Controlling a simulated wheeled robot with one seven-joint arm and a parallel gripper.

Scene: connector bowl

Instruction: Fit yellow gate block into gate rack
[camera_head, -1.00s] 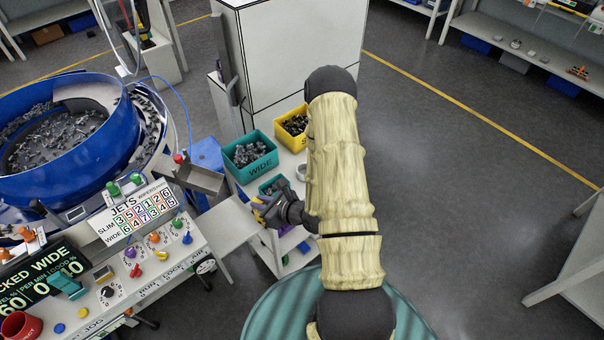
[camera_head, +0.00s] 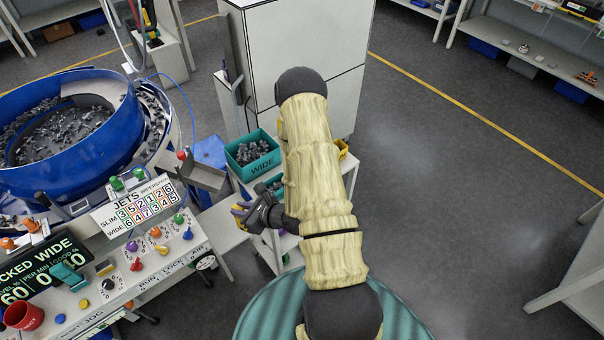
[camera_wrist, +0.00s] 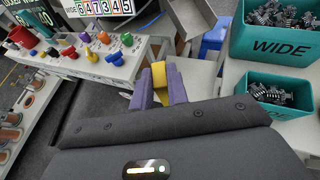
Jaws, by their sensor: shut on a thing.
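My gripper (camera_wrist: 160,88) has purple fingers and is shut on the yellow gate block (camera_wrist: 159,74), which sits between the fingertips in the wrist view. In the head view my gripper (camera_head: 241,209) is over the gap between the control console and the small white bin stand. The block is too small there to make out clearly. I cannot tell which thing is the gate rack; no rack shows clearly in either view.
The control console (camera_head: 180,262) with coloured knobs stands at the left, below the blue bowl feeder (camera_head: 70,160). A grey metal chute (camera_head: 205,176) lies beyond my gripper. Teal bins (camera_head: 268,160) of connectors stand on the right. Open floor lies farther right.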

